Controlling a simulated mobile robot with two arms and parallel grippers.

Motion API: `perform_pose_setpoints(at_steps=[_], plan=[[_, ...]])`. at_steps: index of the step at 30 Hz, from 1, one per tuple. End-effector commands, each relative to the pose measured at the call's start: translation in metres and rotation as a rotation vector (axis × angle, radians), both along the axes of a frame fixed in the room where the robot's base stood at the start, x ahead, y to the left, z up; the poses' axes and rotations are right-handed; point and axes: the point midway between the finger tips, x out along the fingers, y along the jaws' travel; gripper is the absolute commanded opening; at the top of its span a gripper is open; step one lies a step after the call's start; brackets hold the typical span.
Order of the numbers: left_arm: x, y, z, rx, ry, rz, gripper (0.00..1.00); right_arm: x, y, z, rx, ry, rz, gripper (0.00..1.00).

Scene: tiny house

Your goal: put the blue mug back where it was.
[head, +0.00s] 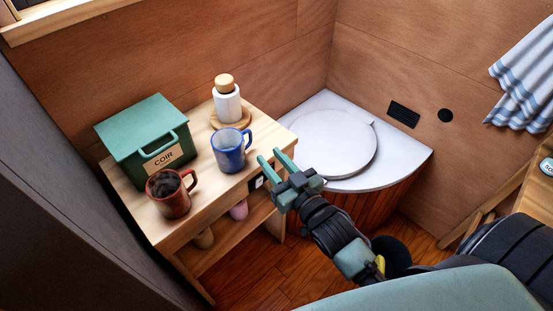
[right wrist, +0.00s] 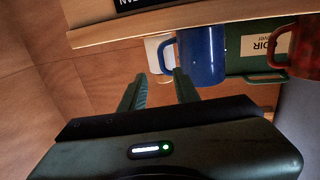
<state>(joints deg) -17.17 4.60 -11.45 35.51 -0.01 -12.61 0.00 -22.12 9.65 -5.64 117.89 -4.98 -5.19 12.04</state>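The blue mug (head: 228,155) stands upright on the wooden shelf unit's top (head: 222,184), its handle on the right side. In the right wrist view the blue mug (right wrist: 204,56) is just beyond the fingers, with its handle at its left. My right gripper (head: 270,155) is right of the mug, near the shelf's edge. Its two fingers are apart with nothing between them, also in the right wrist view (right wrist: 159,76). In the head view a gap shows between fingers and mug. My left gripper is not in view.
A red-brown mug with dark contents (head: 170,197) and a green COIR box (head: 143,127) stand left of the blue mug. A white jar with a wooden lid (head: 227,103) stands behind on a round wooden coaster (head: 231,122). A white counter with a round lid (head: 329,145) is at right.

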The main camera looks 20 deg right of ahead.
Motion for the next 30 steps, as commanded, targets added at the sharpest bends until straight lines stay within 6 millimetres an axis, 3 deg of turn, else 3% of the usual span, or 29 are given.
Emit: perform_pose_setpoints(at_steps=[4,13,17,20,23,24,26,27,29,30], plan=[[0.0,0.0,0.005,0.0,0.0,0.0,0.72,-0.014,-0.002,0.0,0.0,0.001,0.0,0.31],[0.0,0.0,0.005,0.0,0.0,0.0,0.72,-0.018,-0.003,0.0,0.0,0.0,0.0,0.31],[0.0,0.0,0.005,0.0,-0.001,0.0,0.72,-0.017,-0.004,-0.028,-0.007,0.053,-0.005,0.31],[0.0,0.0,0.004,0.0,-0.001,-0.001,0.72,-0.02,-0.006,-0.092,-0.027,0.175,-0.013,0.31],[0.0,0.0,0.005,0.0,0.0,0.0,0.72,-0.039,-0.009,-0.185,-0.058,0.358,-0.021,0.31],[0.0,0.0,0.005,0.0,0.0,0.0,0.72,-0.052,-0.011,-0.224,-0.073,0.439,-0.022,0.31],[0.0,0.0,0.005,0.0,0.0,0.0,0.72,-0.077,-0.013,-0.28,-0.094,0.56,-0.023,0.31],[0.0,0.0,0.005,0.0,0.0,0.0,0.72,-0.097,-0.014,-0.316,-0.11,0.642,-0.021,0.31],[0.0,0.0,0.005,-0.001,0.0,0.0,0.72,-0.132,-0.017,-0.366,-0.135,0.765,-0.016,0.31],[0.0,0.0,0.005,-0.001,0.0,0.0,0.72,-0.159,-0.018,-0.397,-0.152,0.846,-0.012,0.31]])
